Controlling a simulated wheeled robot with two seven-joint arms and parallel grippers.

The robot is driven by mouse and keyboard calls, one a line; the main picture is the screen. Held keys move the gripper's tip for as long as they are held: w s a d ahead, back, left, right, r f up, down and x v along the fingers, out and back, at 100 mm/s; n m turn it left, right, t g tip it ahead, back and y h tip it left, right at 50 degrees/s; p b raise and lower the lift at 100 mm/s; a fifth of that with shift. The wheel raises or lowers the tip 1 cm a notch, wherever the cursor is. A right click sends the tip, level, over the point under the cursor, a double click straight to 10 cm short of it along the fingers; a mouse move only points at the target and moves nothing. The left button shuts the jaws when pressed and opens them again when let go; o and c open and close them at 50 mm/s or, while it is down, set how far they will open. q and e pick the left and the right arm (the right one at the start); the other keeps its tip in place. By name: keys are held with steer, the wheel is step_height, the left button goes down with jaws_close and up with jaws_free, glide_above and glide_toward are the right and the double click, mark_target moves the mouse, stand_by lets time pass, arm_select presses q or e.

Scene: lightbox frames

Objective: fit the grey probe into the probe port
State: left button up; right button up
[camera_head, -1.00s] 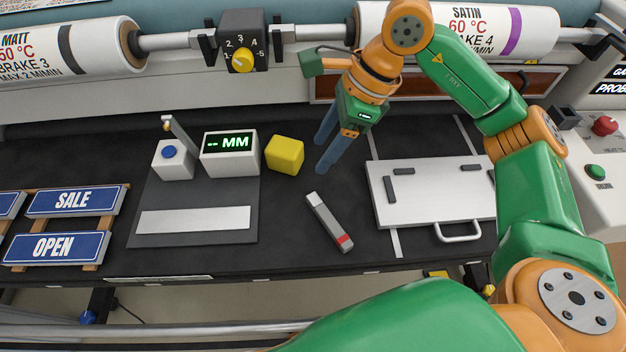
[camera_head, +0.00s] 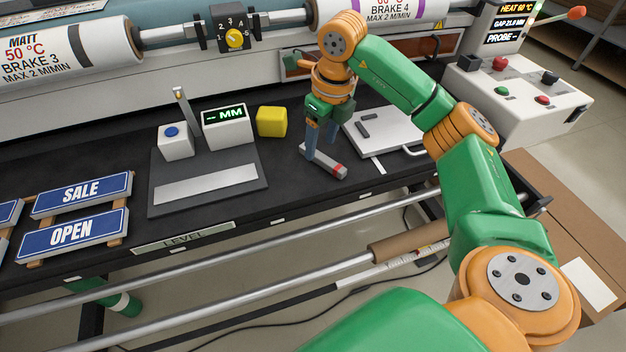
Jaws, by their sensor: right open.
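The grey probe (camera_head: 323,164), a short bar with a red band near its right end, lies on the black bench top. My right gripper (camera_head: 318,150) is open and lowered at the probe, its blue fingers around the probe's left half. Whether they touch it is too small to tell. I cannot pick out the probe port for sure. A display at the upper right (camera_head: 503,38) reads "PROBE --". My left gripper is not in view.
A yellow cube (camera_head: 271,121) and a gauge box (camera_head: 226,129) reading "-- MM" stand left of my gripper. A white plate (camera_head: 385,138) with a handle lies to its right. A white control console (camera_head: 520,95) with knobs stands further right.

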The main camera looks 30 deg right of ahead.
mark_target(322, 157)
steer(key=w+d+f, duration=0.1)
steer(key=f, duration=0.1)
steer(key=w+d+f, duration=0.1)
steer(key=f, duration=0.1)
steer(key=w+d+f+p, duration=0.1)
steer(key=f, duration=0.1)
steer(key=shift+d+f, duration=0.15)
steer(key=shift+f, duration=0.5)
steer(key=shift+s+a+r, duration=0.2)
steer(key=shift+s+a, duration=0.15)
steer(key=shift+a, duration=0.05)
steer(key=shift+c, duration=0.7)
steer(key=shift+w+d+f, duration=0.1)
steer(key=shift+w+f, duration=0.05)
steer(key=shift+w, duration=0.05)
jaws_close()
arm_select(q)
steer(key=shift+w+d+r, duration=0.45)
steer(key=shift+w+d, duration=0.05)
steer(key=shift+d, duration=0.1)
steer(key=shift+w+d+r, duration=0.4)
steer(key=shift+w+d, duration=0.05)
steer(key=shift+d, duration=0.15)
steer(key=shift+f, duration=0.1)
